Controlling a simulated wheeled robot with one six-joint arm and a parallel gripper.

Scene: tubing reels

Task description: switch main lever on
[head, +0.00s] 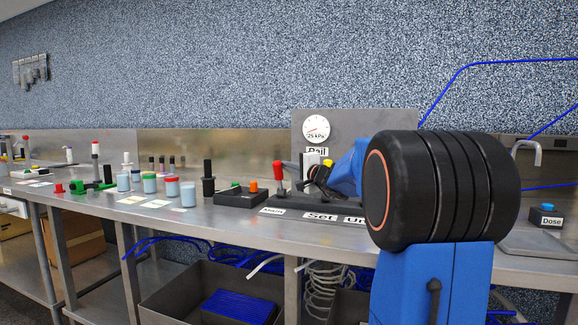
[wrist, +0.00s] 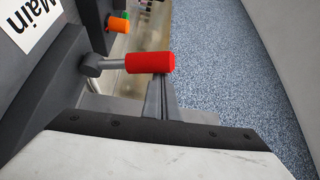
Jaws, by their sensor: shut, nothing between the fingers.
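The main lever has a red handle (head: 278,170) on a metal shaft and stands up from a dark panel (head: 330,214) by the "Main" label (head: 272,211). In the wrist view the red handle (wrist: 150,63) lies across the picture above my gripper (wrist: 158,88), its shaft running left into a dark mount. My gripper's fingers are shut with nothing between them. Their tips reach the handle's edge in the picture; I cannot tell whether they touch it. In the head view my arm hides much of the panel's right side.
A pressure gauge (head: 316,128) is on the metal backboard behind the panel. A black box with an orange knob (head: 253,186) stands left of the lever. Several capped jars, such as a red-topped one (head: 172,187), stand further left. A "Dose" button box (head: 546,216) is at the right.

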